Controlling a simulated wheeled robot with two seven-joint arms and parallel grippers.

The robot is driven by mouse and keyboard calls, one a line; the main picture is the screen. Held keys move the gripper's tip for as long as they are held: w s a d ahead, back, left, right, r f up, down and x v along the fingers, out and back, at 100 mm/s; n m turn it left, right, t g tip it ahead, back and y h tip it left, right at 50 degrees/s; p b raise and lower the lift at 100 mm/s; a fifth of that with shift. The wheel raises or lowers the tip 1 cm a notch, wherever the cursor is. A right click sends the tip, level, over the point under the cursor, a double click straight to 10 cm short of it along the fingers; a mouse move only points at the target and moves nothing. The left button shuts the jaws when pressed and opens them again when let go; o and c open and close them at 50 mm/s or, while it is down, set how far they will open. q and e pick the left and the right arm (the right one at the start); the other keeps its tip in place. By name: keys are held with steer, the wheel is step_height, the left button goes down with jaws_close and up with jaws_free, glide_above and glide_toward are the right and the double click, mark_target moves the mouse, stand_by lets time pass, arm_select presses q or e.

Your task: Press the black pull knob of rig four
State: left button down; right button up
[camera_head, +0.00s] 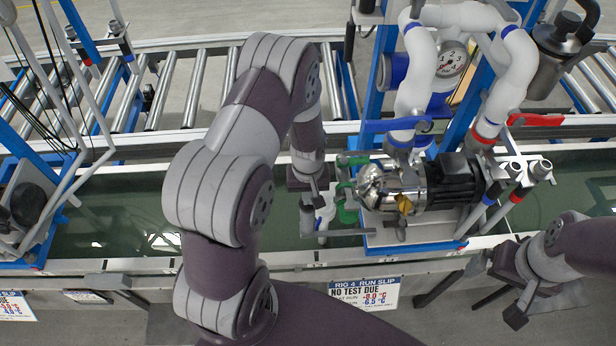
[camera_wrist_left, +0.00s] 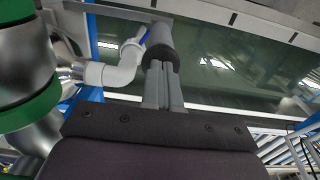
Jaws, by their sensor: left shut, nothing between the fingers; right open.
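Rig four (camera_head: 410,185) has a shiny steel pump with a black motor, above a slip marked RIG 4 (camera_head: 362,292). In the left wrist view a short cylinder with a black end, which looks like the black pull knob (camera_wrist_left: 161,66), is right in front of my left gripper (camera_wrist_left: 162,78). The fingers are shut and empty, and their tips are at the black end; I cannot tell whether they touch. In the head view my left gripper (camera_head: 319,200) points down beside the pump's left end, and the knob cannot be made out there. My right gripper (camera_head: 498,290) is open at the lower right.
A blue lever (camera_head: 395,125), a red lever (camera_head: 536,120) and a gauge (camera_head: 452,58) are on the white pipes above. A roller conveyor (camera_head: 195,90) lies beyond.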

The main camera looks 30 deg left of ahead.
arm_select(q)
step_height(320, 180, up, 4)
steer(key=p, duration=0.3)
steer(key=shift+w+r, duration=0.15)
steer(key=shift+r, duration=0.1)
steer(key=shift+r+b, duration=0.5)
steer(key=shift+b, duration=0.4)
step_height(320, 180, up, 8)
steer(key=b, duration=0.1)
steer(key=shift+s+r+b, duration=0.15)
steer(key=shift+s+b, duration=0.05)
steer(key=shift+b, duration=0.1)
arm_select(e)
steer(key=shift+s+d+r, duration=0.15)
steer(key=shift+s+d, duration=0.05)
steer(key=shift+s, duration=0.25)
arm_select(q)
steer(key=shift+w, duration=0.1)
arm_select(e)
steer(key=shift+w, duration=0.1)
